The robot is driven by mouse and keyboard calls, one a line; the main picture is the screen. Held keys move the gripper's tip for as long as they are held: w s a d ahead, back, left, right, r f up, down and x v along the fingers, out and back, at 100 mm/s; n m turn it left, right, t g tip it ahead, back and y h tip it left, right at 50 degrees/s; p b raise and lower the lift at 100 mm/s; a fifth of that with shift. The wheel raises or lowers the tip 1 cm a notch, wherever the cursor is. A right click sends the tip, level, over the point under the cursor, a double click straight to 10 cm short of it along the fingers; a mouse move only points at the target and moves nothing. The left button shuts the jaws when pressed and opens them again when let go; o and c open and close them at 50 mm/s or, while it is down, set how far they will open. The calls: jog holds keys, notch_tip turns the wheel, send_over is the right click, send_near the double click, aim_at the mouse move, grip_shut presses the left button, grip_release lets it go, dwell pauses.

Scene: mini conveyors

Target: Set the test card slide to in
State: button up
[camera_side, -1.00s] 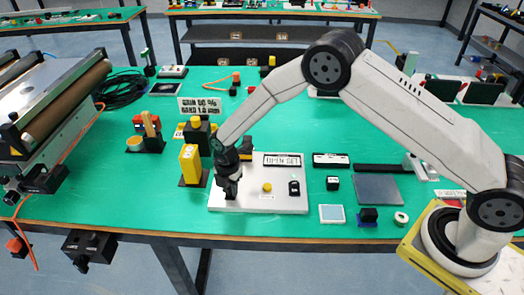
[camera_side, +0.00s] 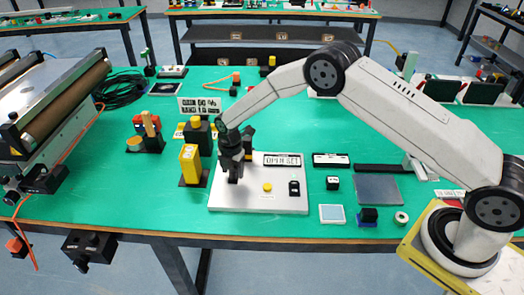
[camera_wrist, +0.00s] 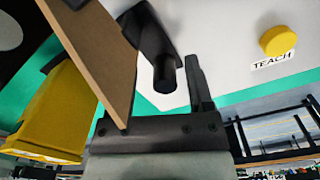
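The white panel (camera_side: 285,203) lies on the green table and has an "OPEN SET" display (camera_side: 282,159). My gripper (camera_side: 234,173) points down over the panel's left part. In the wrist view, a black peg-like handle (camera_wrist: 163,75) on a dark mount stands between a tan board (camera_wrist: 98,50) and my gripper's right finger (camera_wrist: 199,82). A gap shows between peg and finger. The tan board seems to belong to the test card slide, but I cannot be sure. My other finger is hidden, probably behind the board. The slide's position is mostly covered by my gripper in the side view.
A yellow block (camera_side: 190,163) stands just left of the panel. A yellow TEACH button (camera_wrist: 278,40) and a black switch (camera_side: 294,188) are on the panel. A roller machine (camera_side: 60,110) is at far left.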

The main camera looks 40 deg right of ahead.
jog(key=shift+s, duration=0.1)
jog(key=shift+r, duration=3.9)
jog(key=shift+s+d+r+m, duration=0.2)
jog(key=shift+s+r+m, duration=0.05)
jog(key=shift+r+m, duration=0.1)
jog(key=s+d+r+m+t, duration=0.1)
jog(key=s+d+r+m, duration=0.2)
jog(key=s+m, duration=0.4)
jog(key=s+d+r+m, duration=0.2)
jog(key=s+m, duration=0.5)
jog(key=s, duration=0.4)
jog(key=s+d+r+m+t, duration=0.1)
jog(key=s+d+r+m, duration=0.2)
jog(key=s+m, duration=0.4)
jog(key=shift+s+d+r+m+t, duration=0.35)
jog(key=shift+s+r, duration=0.1)
jog(key=shift+s, duration=0.5)
